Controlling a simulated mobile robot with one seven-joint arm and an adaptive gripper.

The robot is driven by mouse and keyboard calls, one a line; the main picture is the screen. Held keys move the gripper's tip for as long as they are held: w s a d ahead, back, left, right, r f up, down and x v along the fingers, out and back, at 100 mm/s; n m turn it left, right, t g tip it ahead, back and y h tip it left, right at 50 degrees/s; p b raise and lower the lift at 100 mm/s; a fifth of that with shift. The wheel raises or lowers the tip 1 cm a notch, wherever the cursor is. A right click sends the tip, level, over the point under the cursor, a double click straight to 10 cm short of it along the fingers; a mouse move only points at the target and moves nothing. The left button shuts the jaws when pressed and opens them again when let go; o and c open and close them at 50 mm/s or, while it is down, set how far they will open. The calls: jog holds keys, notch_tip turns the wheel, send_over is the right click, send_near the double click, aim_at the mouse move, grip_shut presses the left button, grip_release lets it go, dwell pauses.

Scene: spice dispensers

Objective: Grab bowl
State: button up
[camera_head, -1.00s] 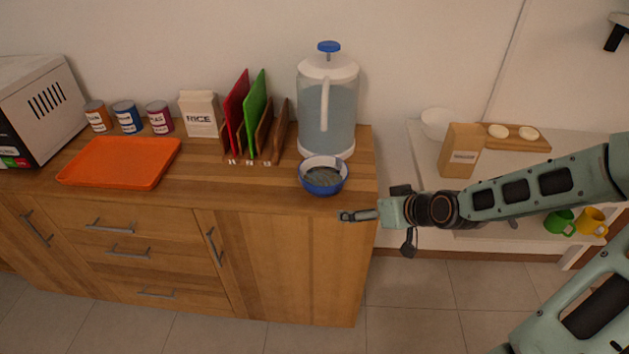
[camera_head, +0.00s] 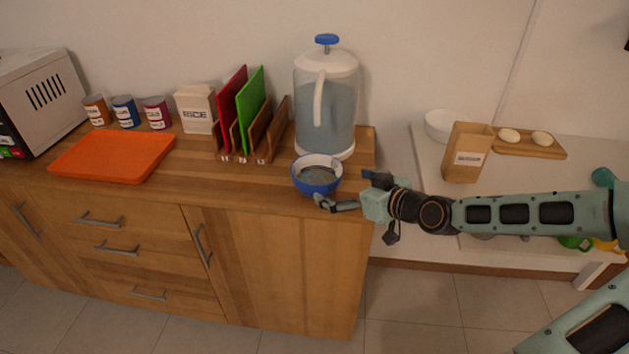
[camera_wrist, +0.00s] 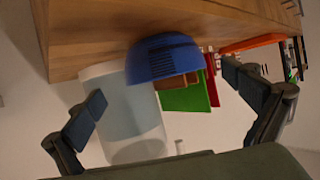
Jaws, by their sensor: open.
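A blue bowl (camera_head: 316,184) with a pale rim and grey contents stands on the wooden counter near its front right corner, in front of the dispenser. My gripper (camera_head: 334,202) is at the counter's front edge, just right of and in front of the bowl, and looks empty. In the wrist view the bowl (camera_wrist: 164,60) appears at the upper middle, between and beyond my two spread fingers, and my gripper (camera_wrist: 168,92) is open. I cannot tell whether a finger touches the bowl in the head view.
A tall water dispenser (camera_head: 326,110) stands right behind the bowl. Red and green boards (camera_head: 250,100) stand in a rack to its left. An orange tray (camera_head: 112,156) and a rice carton (camera_head: 197,108) are further left.

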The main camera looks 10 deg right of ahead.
jog(key=b, duration=0.2)
send_near(307, 174)
jog(key=shift+x, duration=2.6)
jog(key=shift+s+f, duration=0.1)
jog(key=shift+f, duration=0.05)
jog(key=shift+c, duration=0.3)
jog(key=c, duration=1.2)
jog(key=shift+o, duration=0.2)
